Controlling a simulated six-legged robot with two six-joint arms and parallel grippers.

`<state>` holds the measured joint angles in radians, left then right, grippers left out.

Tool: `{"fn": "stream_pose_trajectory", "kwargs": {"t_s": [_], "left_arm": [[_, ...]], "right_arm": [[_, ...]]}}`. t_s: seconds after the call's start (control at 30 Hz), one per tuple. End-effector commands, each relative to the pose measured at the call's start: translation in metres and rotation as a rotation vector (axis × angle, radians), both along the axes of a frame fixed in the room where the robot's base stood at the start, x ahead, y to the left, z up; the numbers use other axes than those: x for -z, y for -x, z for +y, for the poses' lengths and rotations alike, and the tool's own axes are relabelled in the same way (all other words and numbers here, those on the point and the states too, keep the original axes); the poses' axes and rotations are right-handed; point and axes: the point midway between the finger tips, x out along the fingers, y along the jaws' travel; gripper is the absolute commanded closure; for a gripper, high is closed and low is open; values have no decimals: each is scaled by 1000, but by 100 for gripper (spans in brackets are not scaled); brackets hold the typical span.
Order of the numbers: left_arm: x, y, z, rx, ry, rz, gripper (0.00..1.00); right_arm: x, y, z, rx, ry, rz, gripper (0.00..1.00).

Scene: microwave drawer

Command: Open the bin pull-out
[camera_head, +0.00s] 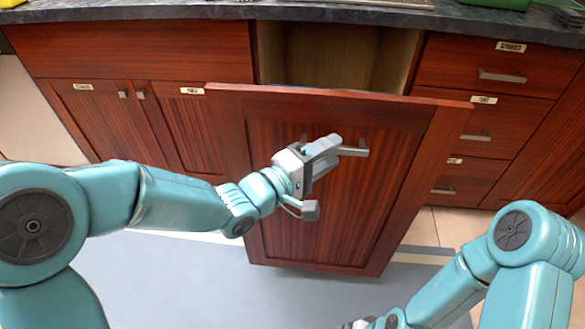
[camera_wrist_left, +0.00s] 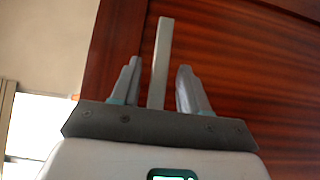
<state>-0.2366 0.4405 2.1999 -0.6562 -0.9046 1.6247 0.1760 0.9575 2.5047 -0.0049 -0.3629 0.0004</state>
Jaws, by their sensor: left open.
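The bin pull-out (camera_head: 405,195) has a red-brown wooden front that stands well out from the cabinet, with an open cavity behind its top edge. Its grey bar handle (camera_head: 355,151) is high on the front. My left gripper (camera_head: 322,152) is at the handle with its jaws open. In the left wrist view, the handle (camera_wrist_left: 162,50) stands between the two spread fingers of my left gripper (camera_wrist_left: 160,88), with gaps on both sides. My right gripper (camera_head: 362,323) is mostly cut off by the bottom edge, so its jaws cannot be made out.
A column of labelled drawers (camera_head: 486,75) is to the right. Closed double doors (camera_head: 130,120) and a wide drawer front (camera_head: 140,50) are to the left. A dark countertop (camera_head: 200,10) runs above. A blue-grey mat (camera_head: 200,275) covers the floor in front.

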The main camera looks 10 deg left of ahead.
Motion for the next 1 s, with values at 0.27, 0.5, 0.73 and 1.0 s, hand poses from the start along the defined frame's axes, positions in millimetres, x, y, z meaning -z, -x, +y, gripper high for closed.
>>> {"fn": "stream_pose_trajectory", "kwargs": {"t_s": [0.27, 0.5, 0.73, 1.0], "left_arm": [[-3, 52, 55, -7, 1, 3, 55], [6, 87, 89, -1, 1, -8, 55], [3, 98, 99, -1, 1, -1, 55], [0, 100, 101, 0, 0, 1, 55]], "right_arm": [[-14, 0, 0, 0, 0, 0, 2], [3, -1, -1, 3, 0, -2, 2], [19, -3, -2, 10, 2, -5, 2], [18, -3, -3, 12, 2, -5, 2]]}}
